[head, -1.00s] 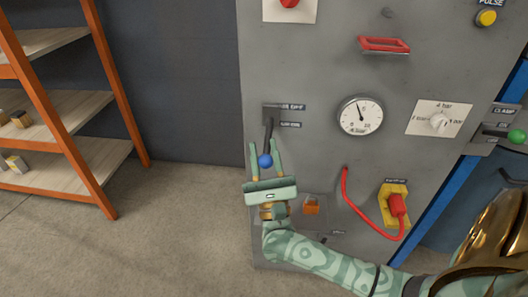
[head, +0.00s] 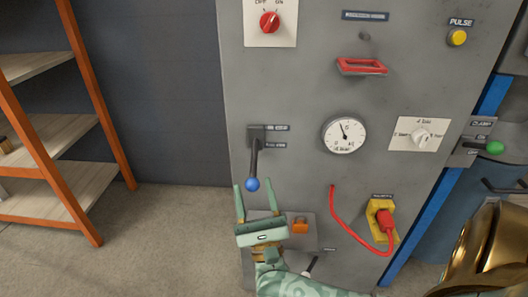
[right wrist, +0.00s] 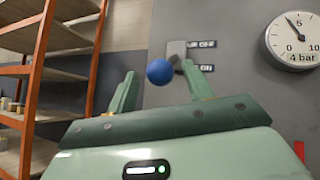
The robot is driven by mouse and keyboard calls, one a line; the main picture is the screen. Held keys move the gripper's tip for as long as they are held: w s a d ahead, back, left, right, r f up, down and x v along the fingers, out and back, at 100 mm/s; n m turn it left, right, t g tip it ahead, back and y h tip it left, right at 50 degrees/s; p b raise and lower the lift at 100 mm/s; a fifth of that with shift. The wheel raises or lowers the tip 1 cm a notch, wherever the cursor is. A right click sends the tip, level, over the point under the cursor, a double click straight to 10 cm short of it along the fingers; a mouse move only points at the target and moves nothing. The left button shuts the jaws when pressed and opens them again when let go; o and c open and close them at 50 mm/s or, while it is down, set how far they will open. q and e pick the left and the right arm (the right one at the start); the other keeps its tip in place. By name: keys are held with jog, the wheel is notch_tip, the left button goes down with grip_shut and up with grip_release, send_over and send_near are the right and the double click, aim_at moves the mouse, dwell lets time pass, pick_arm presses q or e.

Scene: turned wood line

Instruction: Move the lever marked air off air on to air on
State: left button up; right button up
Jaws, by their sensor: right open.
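The air lever (head: 255,160) is a dark handle with a blue ball knob (head: 252,184) on the grey panel. It hangs down from its pivot, tilted slightly left. Two small labels sit beside the pivot; the right wrist view shows the lower one ending in "ON" and the upper one in "OFF". My right gripper (head: 254,188) is pale green and open, below the lever, with the knob near the level of its fingertips. In the right wrist view the blue knob (right wrist: 159,71) appears between the spread fingers, with no visible contact. My left gripper is out of view.
The panel also carries a pressure gauge (head: 344,135), a red handle (head: 361,67), a white dial plate (head: 418,134), a yellow socket with a red plug and cable (head: 381,220), and an orange block (head: 300,225). An orange-framed shelf (head: 95,95) stands left, with clear floor between.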

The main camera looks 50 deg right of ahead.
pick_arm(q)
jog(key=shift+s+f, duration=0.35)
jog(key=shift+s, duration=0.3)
pick_arm(e)
jog(key=v, duration=1.2)
jog(key=shift+f, duration=0.35)
jog(key=shift+s+a, duration=0.1)
jog(key=shift+a, duration=0.05)
